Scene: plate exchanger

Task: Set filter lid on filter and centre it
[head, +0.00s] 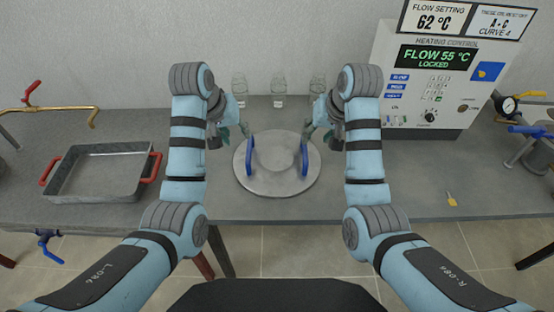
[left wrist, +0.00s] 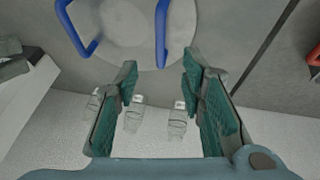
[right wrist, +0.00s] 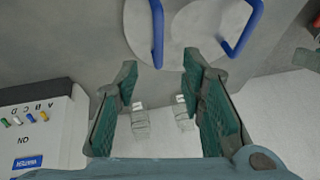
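The filter lid (head: 278,183) is a round grey metal disc with a raised middle and two upright blue handles, the left handle (head: 250,158) and the right handle (head: 304,159). It lies in front of me on the counter; whether the filter is under it is hidden. My left gripper (head: 244,130) is open and empty near the top of the left handle; the left wrist view shows the handle (left wrist: 161,35) beyond its spread fingers. My right gripper (head: 308,132) is open and empty near the right handle, which shows in the right wrist view (right wrist: 157,35).
Several glass jars (head: 278,88) stand behind the lid along the wall. A metal tray (head: 98,146) with red handles is at the left. A heating control box (head: 432,85) stands at the back right. A small yellow-tipped item (head: 451,200) lies on the counter (head: 400,185) at the right.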

